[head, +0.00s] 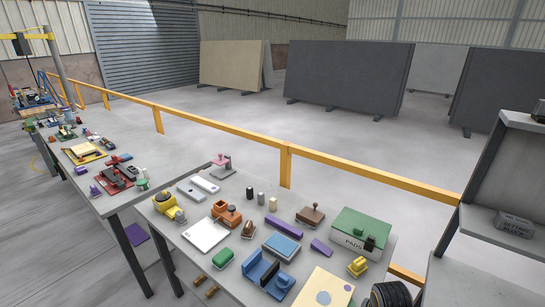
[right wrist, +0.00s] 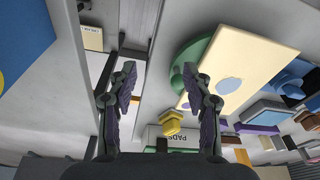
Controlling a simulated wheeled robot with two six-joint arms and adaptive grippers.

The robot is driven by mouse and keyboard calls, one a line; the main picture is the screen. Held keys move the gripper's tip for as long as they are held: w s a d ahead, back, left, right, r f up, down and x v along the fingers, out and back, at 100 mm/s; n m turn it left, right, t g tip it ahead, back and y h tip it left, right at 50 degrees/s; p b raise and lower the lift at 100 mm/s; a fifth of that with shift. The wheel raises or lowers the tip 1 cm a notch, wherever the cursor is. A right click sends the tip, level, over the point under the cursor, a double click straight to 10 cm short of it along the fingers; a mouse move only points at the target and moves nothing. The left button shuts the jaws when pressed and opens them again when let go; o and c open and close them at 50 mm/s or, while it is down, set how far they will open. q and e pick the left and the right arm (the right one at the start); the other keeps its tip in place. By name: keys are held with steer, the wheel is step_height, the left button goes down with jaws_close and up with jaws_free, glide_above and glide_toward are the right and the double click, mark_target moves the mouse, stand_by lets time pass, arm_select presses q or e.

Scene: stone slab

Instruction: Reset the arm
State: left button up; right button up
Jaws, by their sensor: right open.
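My right gripper (right wrist: 159,72) shows in the right wrist view with its two dark fingers spread apart. Nothing is between the fingertips. Beyond them are the grey table edge and a cream board (right wrist: 245,65) with a pale disc, over a round green piece (right wrist: 187,68). A yellow knob-like piece (right wrist: 171,124) lies near the right finger. I cannot tell the gripper's height above the table. My left gripper is in neither view. In the head view no gripper can be made out.
The near grey table (head: 205,263) holds many tools and blocks, including a green-topped box marked PADS (head: 352,243), a blue angled block (head: 262,275) and a white plate (head: 205,235). A shelf (head: 500,215) stands right; a yellow rail (head: 225,125) runs behind.

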steer(key=s+a+r+n+t, duration=0.1)
steer(key=s+r+n+t, duration=0.15)
steer(key=s+n, duration=0.6)
steer(key=s+d+f+m+g+b, duration=0.1)
steer(key=s+f+m+b, duration=0.1)
steer(key=f, duration=1.2)
steer(key=s+d+f+m+g+b, duration=0.1)
steer(key=s+f+b, duration=0.1)
steer(key=f, duration=1.1)
steer(key=s+d+f+g+b, duration=0.1)
steer(key=s+f+b, duration=0.1)
steer(key=s+f, duration=1.7)
step_height(320, 180, down, 2)
steer(key=shift+d+f, duration=0.2)
